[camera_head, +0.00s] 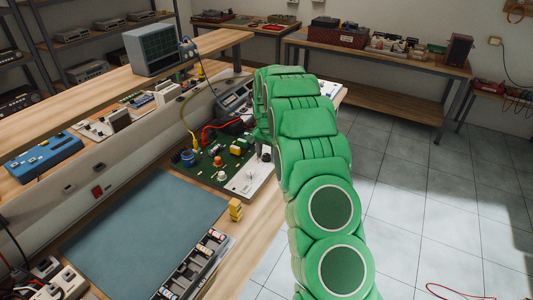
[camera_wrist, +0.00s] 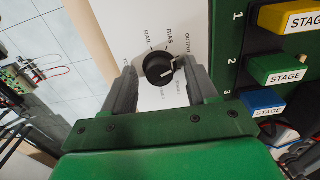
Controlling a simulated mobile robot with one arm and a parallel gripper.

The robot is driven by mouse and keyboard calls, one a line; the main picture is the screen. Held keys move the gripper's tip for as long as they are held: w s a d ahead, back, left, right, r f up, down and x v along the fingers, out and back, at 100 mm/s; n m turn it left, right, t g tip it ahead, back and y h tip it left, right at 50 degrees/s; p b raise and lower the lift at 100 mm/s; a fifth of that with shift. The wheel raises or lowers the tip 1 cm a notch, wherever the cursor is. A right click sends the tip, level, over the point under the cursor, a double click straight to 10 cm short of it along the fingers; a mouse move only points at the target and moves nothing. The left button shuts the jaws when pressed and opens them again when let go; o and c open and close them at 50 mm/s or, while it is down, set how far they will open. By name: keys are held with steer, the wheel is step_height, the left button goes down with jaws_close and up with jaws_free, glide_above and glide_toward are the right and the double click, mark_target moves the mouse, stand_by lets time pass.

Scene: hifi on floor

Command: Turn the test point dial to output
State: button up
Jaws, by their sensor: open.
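The test point dial (camera_wrist: 159,68) is a round black knob with a white mark, on a white panel (camera_wrist: 118,25) in the wrist view. RAIL, BIAS and OUTPUT are printed around its upper side; fainter labels sit lower and are hard to read. The white mark lies on the knob's lower right part; I cannot tell exactly which label it faces. My gripper (camera_wrist: 157,74) is open, with one finger to the left of the dial and one to the right. Contact with the knob cannot be made out. In the head view my green arm hides the gripper.
Yellow, green (camera_wrist: 277,69) and blue STAGE blocks sit on the green board just right of my gripper. In the head view, the circuit board (camera_head: 213,163) lies on the wooden bench, with a blue mat (camera_head: 145,225) nearer. Open tiled floor is at right.

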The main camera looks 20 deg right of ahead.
mark_target(266, 155)
step_height(266, 155, up, 7)
steer(key=shift+f, duration=0.1)
steer(key=shift+r, duration=0.5)
steer(key=shift+s+r, duration=0.1)
steer(key=s+a+r+n, duration=0.25)
steer(key=s+r, duration=0.45)
steer(key=s, duration=0.6)
steer(key=s+a+r+n, duration=0.2)
steer(key=s+a+r, duration=0.35)
steer(key=s, duration=0.75)
steer(key=s+a+n+g, duration=0.1)
steer(key=s+n, duration=0.3)
steer(key=s, duration=2.7)
steer(key=shift+r+n+g, duration=0.3)
steer(key=shift+n+g, duration=0.05)
steer(key=shift+g, duration=0.05)
